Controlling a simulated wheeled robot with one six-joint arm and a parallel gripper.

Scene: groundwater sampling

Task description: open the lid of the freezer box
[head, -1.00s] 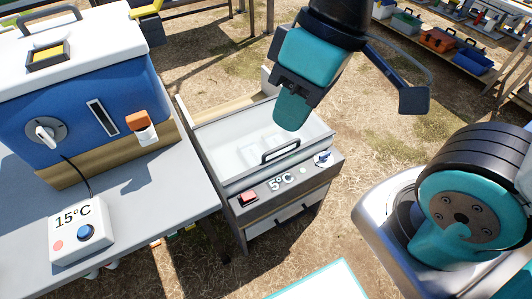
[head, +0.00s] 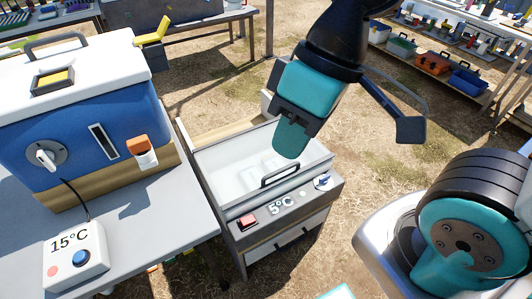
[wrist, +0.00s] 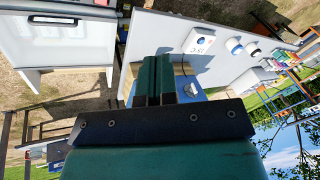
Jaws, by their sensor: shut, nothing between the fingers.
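The freezer box appears to be the pale, low box marked 5°C (head: 281,203). Its see-through lid (head: 225,165) looks shut, with a dark bar handle (head: 281,175) at the front edge. My gripper (head: 290,152) appears just above the handle in the head view, pointing down with its fingers together. I cannot tell whether it touches the handle. In the wrist view my gripper's two green fingers (wrist: 158,80) lie side by side with nothing between them. A pale panel with a dark bar (wrist: 53,20) shows there at upper left; I cannot tell which part it is.
A blue box with a white lid (head: 85,120) stands on the grey table (head: 165,215) at left, beside a 15°C control box (head: 75,255). A red button (head: 247,221) and a blue-white knob (head: 323,182) sit on the freezer front.

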